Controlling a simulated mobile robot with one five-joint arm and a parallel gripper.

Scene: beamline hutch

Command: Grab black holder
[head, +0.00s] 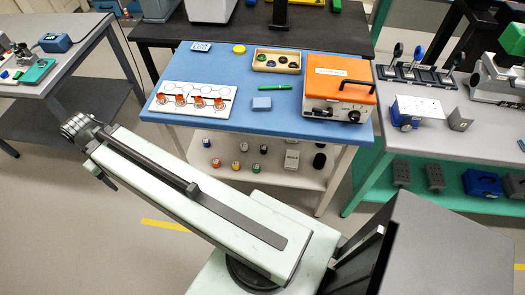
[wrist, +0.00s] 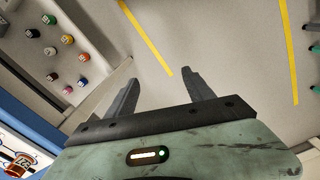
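Several small capped holders stand on the white lower shelf under the blue table in the head view. A larger plain black cylinder (head: 319,160) stands at the shelf's right. In the head view my gripper (head: 78,126) is left of the blue table.
The blue table (head: 225,118) carries a white rack (head: 168,106) with orange-red vials, a wooden tray (head: 277,69) and an orange-topped box (head: 338,85). A black rack of discs (head: 415,76) is on the right bench. Grey floor is free at left.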

